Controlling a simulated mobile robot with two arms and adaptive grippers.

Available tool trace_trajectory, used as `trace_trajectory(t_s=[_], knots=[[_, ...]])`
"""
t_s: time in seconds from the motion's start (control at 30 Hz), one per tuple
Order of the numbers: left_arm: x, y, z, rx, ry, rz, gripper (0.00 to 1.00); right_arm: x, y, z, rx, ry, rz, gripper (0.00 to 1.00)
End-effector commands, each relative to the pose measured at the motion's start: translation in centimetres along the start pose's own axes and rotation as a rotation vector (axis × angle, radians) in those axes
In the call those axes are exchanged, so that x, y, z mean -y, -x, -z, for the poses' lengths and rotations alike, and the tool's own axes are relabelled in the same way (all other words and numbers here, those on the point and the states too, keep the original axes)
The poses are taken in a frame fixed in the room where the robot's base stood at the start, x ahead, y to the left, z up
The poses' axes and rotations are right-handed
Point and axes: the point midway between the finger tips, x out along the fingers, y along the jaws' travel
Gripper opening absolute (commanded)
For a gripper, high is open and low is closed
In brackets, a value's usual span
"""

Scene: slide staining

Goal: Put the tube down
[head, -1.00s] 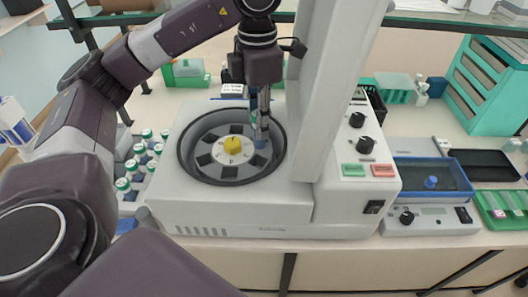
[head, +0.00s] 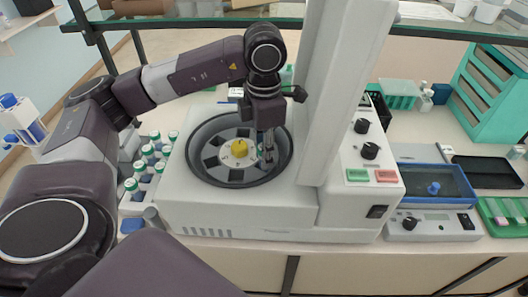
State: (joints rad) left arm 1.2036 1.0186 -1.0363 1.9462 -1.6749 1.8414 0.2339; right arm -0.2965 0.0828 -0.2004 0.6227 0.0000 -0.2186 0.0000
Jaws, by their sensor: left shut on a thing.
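The grey rotor (head: 222,171) has several dark slots around the knob. The white centrifuge (head: 240,212) stands on the bench with its lid raised. My right gripper is not in view.
Several green-capped bottles (head: 148,150) stand left of the centrifuge. The upright white lid (head: 335,90) rises close to the right of my gripper. A blue-rimmed bath (head: 470,200) and a green slide tray (head: 492,216) lie to the right. A glass shelf edge crosses the back.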

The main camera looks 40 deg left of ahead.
Motion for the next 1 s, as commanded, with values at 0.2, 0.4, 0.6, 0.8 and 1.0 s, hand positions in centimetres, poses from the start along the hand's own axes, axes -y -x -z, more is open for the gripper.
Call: trace_trajectory(t_s=[0.2, 0.4, 0.6, 0.8, 1.0], knots=[[0.0, -0.8, 0.0, 0.000, 0.000, 0.000, 0.04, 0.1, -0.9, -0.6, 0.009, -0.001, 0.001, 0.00], [0.0, -0.6, 0.0, 0.000, 0.000, 0.000, 0.40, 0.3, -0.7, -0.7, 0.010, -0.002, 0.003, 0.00], [0.0, -0.6, 0.0, 0.000, 0.000, 0.000, 0.40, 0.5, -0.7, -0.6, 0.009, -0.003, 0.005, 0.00], [0.0, 0.3, 0.0, 0.000, 0.000, 0.000, 0.40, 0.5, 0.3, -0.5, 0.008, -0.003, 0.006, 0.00], [-0.1, 3.6, -0.2, 0.006, -0.001, -0.002, 0.40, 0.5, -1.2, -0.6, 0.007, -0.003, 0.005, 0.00]])
